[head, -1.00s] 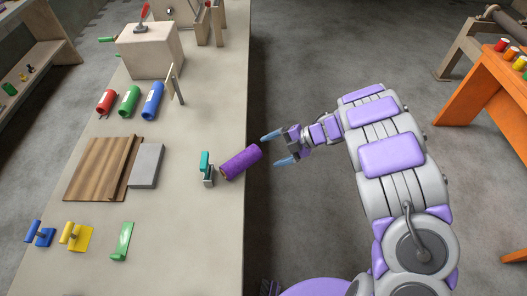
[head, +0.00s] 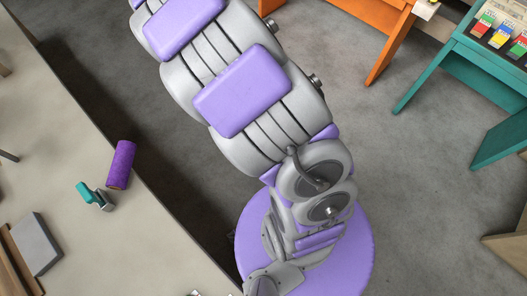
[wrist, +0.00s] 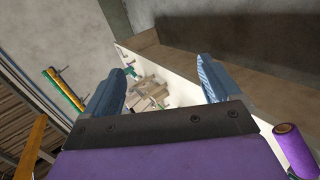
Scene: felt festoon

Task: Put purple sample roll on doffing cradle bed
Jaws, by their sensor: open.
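The purple sample roll (head: 121,164) lies on the pale table near its right edge in the head view. A purple roll with a tan end also shows at the bottom right of the wrist view (wrist: 293,148), outside my fingers. My gripper (wrist: 160,88) is open and empty, with its two blue fingers wide apart. In the head view the gripper is out of the frame past the top. I cannot pick out the doffing cradle bed in the current frames.
A grey block (head: 37,244) lies further left on the pale table (head: 130,240). An orange stand (head: 360,22) and a teal bench (head: 478,72) with colored items stand right, across open grey floor.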

